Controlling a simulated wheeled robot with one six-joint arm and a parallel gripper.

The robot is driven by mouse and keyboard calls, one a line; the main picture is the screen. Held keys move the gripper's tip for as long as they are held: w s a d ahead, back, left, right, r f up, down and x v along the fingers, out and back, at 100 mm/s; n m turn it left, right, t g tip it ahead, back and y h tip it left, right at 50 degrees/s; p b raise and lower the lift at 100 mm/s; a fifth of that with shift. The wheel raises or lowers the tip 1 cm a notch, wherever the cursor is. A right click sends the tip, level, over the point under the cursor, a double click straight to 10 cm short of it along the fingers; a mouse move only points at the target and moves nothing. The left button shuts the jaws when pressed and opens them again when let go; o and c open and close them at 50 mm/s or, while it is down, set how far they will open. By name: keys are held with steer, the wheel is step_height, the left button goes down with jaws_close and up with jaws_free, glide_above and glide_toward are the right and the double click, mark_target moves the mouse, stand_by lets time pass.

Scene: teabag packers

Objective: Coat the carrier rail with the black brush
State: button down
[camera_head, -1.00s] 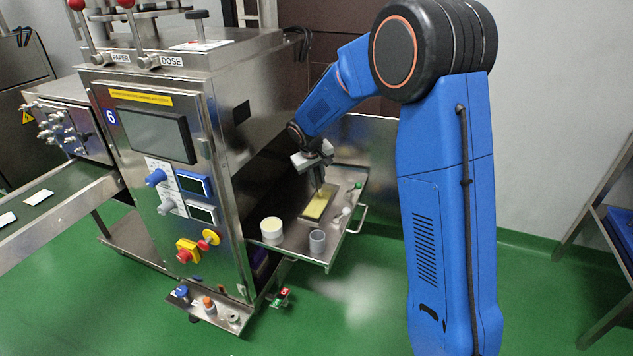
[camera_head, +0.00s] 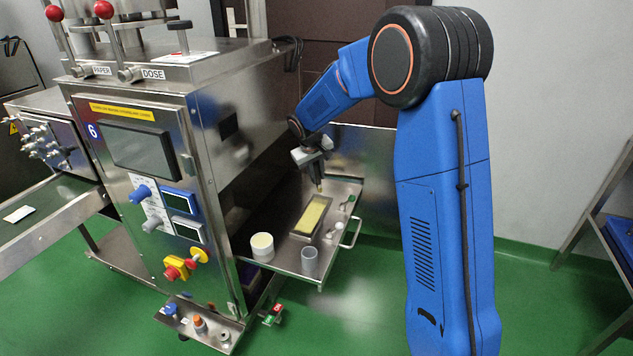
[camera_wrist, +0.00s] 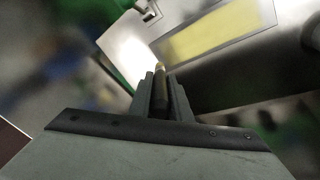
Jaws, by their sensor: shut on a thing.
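My gripper (camera_head: 315,158) is shut on a slim dark brush (camera_head: 319,184), which points down with a tan tip. The brush (camera_wrist: 160,88) also shows between the two fingers in the wrist view. In the head view its tip appears just above the far end of a shallow tray (camera_head: 298,233) with a yellow filling (camera_head: 313,214); I cannot tell the exact gap. The yellow filling also shows beyond the brush in the wrist view (camera_wrist: 208,42). I cannot make out which part is the carrier rail.
A white-and-cream tub (camera_head: 262,247) and a grey cup (camera_head: 309,262) stand on the steel side shelf (camera_head: 285,258). Small items lie at its right. The steel machine (camera_head: 150,190) stands close on the left. A low ledge (camera_head: 225,335) holds small parts. Green floor is open in front.

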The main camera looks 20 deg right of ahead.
steer(key=shift+r, duration=2.7)
